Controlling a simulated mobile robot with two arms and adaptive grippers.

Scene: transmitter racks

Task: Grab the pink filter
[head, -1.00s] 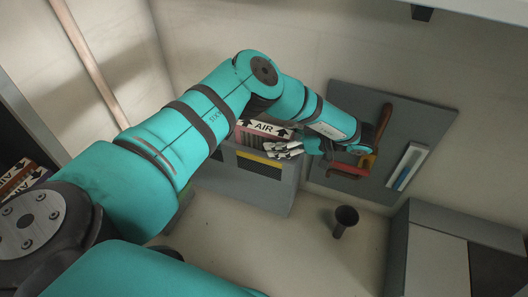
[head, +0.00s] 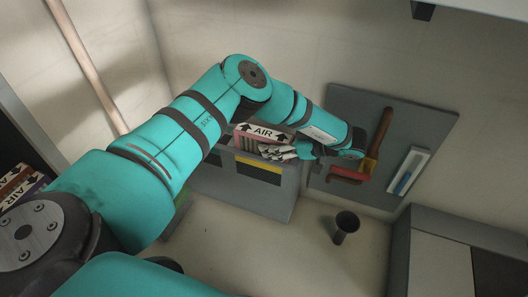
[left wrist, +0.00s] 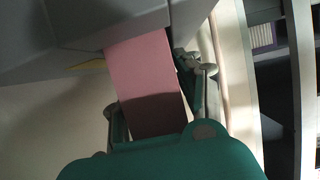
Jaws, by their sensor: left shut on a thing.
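The pink filter (head: 244,142) has a white "AIR" label with black arrows on its edge. In the head view it is at the top of the grey cabinet (head: 283,185), and how far it sits in the cabinet is unclear. In the left wrist view the filter (left wrist: 145,80) is a flat pink slab between my fingers. My left gripper (head: 278,152) is shut on it, and the wrist view shows the fingers on its two sides (left wrist: 158,98). My right gripper is not in view.
A dark bin (head: 345,228) stands on the floor. Another grey cabinet (head: 432,250) is at lower right. Other AIR-labelled filters (head: 22,190) sit at far left.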

